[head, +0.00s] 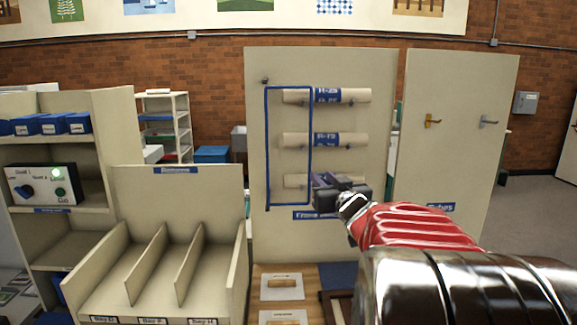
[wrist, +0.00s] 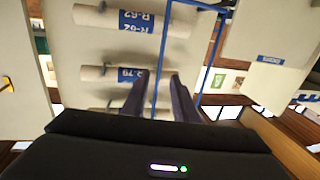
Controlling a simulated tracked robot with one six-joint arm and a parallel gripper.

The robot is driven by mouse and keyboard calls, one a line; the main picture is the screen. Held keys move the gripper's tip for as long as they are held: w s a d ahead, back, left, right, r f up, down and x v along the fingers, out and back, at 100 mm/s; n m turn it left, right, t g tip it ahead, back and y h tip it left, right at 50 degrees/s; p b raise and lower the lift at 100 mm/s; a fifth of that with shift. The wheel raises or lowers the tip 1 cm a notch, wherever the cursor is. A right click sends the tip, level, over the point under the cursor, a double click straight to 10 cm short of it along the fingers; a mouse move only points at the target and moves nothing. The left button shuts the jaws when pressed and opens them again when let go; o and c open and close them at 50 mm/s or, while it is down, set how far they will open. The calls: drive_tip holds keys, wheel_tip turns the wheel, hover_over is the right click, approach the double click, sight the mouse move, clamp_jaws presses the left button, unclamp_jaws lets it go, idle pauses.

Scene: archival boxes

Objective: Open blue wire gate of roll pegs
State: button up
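The blue wire gate (head: 267,150) is a thin upright rectangle on a cream panel (head: 348,65) in the head view. It stands across the left part of three pegged rolls; their right ends lie beyond its right wire. The top roll (head: 350,95) and middle roll (head: 347,139) carry blue labels; the bottom roll (head: 294,181) is partly hidden by my gripper (head: 325,187). Contact with the wire is unclear.
A second panel with a brass hook (head: 431,121) and a grey hook (head: 488,121) stands to the right. A slotted bay rack (head: 175,190) stands left of the roll panel. A wooden surface with pale plates (head: 282,287) lies below.

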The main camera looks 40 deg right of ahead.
sight(310, 165)
drive_tip(key=x, duration=1.2)
drive_tip(key=shift+c, duration=0.5)
clamp_jaws()
drive_tip(key=shift+s+d, duration=0.1)
drive_tip(key=shift+d, duration=0.05)
idle(0.8)
